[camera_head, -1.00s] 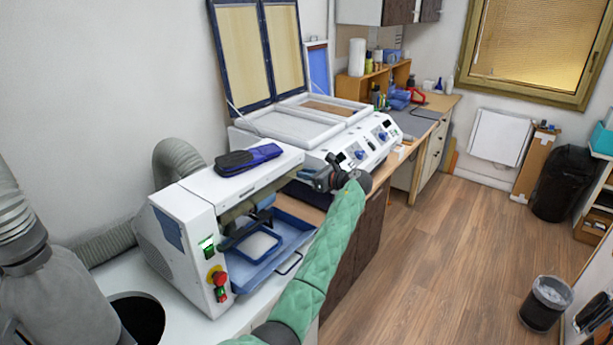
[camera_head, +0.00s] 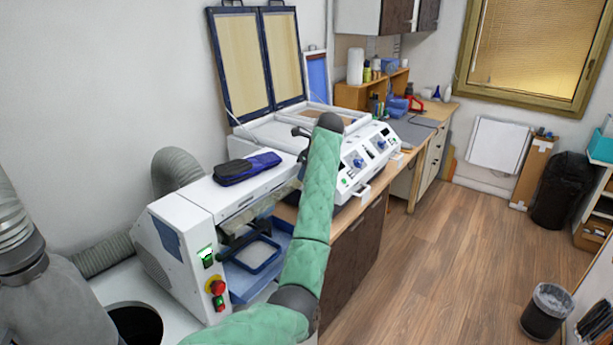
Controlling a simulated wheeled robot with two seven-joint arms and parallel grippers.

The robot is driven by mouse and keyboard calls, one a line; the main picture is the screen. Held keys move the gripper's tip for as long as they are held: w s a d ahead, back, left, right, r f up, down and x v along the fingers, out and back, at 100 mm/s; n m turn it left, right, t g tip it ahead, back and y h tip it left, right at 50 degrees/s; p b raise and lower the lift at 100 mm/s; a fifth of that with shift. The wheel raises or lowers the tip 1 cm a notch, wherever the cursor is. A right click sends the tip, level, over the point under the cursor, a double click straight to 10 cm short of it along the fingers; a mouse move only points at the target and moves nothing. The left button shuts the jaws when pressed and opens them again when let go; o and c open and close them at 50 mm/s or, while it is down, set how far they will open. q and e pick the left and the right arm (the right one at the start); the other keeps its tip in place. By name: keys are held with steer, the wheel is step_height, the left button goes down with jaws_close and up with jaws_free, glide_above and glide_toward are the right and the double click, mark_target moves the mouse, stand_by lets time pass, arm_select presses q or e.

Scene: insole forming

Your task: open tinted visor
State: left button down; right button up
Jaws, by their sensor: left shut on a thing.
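The white grinding machine (camera_head: 180,235) stands on the counter at the left. Its tinted visor (camera_head: 242,212), a brownish see-through strip, hangs along the front under the top. Below it are dark parts and a blue tray (camera_head: 255,275). My left arm, in a green sleeve, rises from the bottom across the machine's right end. My left gripper (camera_head: 303,142) is at the top of that arm, mostly hidden behind the wrist. It is shut, apparently on the visor's right end, but the arm hides the contact. My right gripper is not in view.
A blue and black pouch (camera_head: 248,167) lies on the machine's top. Behind the arm is a white vacuum press (camera_head: 370,155) with raised framed lids (camera_head: 255,60). A grey hose (camera_head: 175,170) runs behind the machine.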

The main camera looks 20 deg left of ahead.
arm_select(q)
steer(key=h, duration=0.1)
steer(key=r+g+h, duration=0.1)
steer(key=h, duration=0.1)
steer(key=shift+w+a+r, duration=0.15)
steer(key=shift+w+a, duration=0.05)
steer(key=shift+a, duration=0.15)
steer(key=shift+w+a+r+g+h, duration=0.1)
steer(key=shift+a+g+h, duration=0.15)
steer(key=shift+h, duration=0.4)
steer(key=shift+a+r+g+h, duration=0.1)
steer(key=shift+a+g+h, duration=0.15)
steer(key=shift+h, duration=0.7)
steer(key=c, duration=1.3)
jaws_free()
steer(key=shift+a, duration=0.1)
steer(key=shift+w+a+r+b, duration=0.15)
steer(key=shift+r+b, duration=0.15)
steer(key=shift+r, duration=0.95)
steer(key=shift+a+r+b, duration=0.15)
steer(key=shift+r+b, duration=0.2)
steer(key=shift+r, duration=0.95)
steer(key=shift+w+a+r+b, duration=0.15)
steer(key=shift+r+b, duration=0.15)
steer(key=shift+r, duration=0.95)
